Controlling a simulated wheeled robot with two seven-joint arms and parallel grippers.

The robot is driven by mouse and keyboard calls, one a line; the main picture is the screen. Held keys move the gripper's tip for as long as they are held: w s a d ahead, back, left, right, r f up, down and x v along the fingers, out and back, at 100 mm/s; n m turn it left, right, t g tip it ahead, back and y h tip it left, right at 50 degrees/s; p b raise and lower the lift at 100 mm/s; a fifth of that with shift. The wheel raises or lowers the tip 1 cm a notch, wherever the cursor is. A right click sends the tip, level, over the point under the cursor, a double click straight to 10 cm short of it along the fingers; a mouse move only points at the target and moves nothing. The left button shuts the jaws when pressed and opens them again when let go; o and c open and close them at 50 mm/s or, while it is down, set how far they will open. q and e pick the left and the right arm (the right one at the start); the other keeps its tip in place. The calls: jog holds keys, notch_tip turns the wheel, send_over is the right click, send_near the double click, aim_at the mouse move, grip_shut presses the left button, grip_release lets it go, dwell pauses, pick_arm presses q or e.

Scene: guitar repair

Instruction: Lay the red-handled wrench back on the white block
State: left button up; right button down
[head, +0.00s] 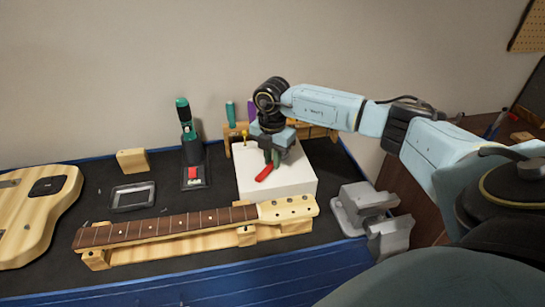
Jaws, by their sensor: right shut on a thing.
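The white block (293,177) stands on the dark bench mat, behind the guitar neck. My right gripper (272,155) points down over the block's top and is shut on the red-handled wrench. The wrench's red handle (264,174) shows below the fingers, slanting toward the lower left over the block's top face. The rest of the wrench is mostly hidden by the gripper. I cannot tell whether the handle touches the block. My left gripper is not in view.
The guitar neck (170,224) lies on wooden supports in front of the block. A grey vise (365,205) is at the right. A green-and-black tool (187,135) stands to the left. A wooden tool rack (318,131) is behind. A guitar body (40,205) lies far left.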

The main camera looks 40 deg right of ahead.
jog(key=c, duration=1.3)
grip_release()
jog(key=shift+r, duration=0.15)
notch_tip(320, 180, up, 13)
jog(key=shift+r, duration=0.2)
notch_tip(320, 180, up, 6)
jog(key=p, duration=0.5)
jog(key=shift+f, duration=0.15)
